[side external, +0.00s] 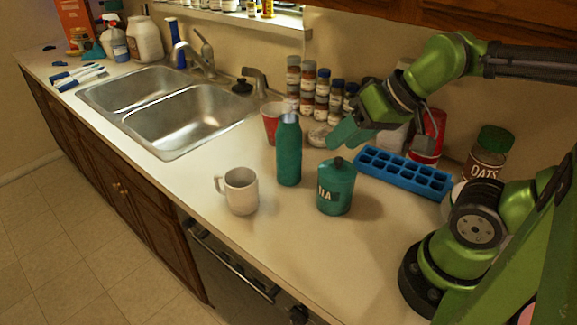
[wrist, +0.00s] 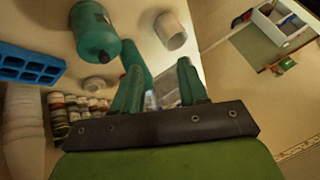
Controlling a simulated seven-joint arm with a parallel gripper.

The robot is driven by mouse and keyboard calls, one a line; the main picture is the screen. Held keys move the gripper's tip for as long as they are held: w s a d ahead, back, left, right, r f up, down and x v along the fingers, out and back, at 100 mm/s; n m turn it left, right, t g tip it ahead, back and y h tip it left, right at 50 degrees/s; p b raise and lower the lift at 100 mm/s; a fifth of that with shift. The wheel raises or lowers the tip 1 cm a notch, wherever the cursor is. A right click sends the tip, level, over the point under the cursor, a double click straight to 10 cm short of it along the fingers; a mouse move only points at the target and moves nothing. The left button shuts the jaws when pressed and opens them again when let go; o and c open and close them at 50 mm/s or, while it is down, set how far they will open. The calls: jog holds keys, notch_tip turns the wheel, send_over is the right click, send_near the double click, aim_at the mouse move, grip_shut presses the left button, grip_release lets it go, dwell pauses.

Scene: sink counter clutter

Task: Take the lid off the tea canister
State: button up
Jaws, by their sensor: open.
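The canister also shows at the upper left of the wrist view (wrist: 95,32). My gripper (side external: 347,133) hangs above and behind the canister, apart from it. In the wrist view my gripper (wrist: 160,88) has its two teal fingers spread with nothing held between them.
A teal bottle (side external: 289,152) and a white mug (side external: 240,190) stand left of the canister. A blue ice tray (side external: 402,174) lies behind it to the right. A red cup (side external: 271,122), spice jars (side external: 308,88) and an oats jar (side external: 487,155) stand farther back. The front counter is clear.

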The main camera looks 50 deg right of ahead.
jog(key=shift+o, duration=0.9)
jog(key=w+d+g+h, duration=0.1)
jog(key=w+d+g, duration=0.1)
jog(key=w+d, duration=0.25)
jog(key=n+g, duration=0.4)
jog(key=n, duration=0.2)
send_over(340, 158)
jog(key=shift+h, duration=0.4)
jog(key=f, duration=0.7)
jog(key=shift+s+d+f, duration=0.1)
jog(key=shift+s+f, duration=0.15)
jog(key=shift+s, duration=0.05)
jog(key=f, duration=0.5)
jog(key=shift+w+a+f, duration=0.1)
jog(key=shift+w+a, duration=0.1)
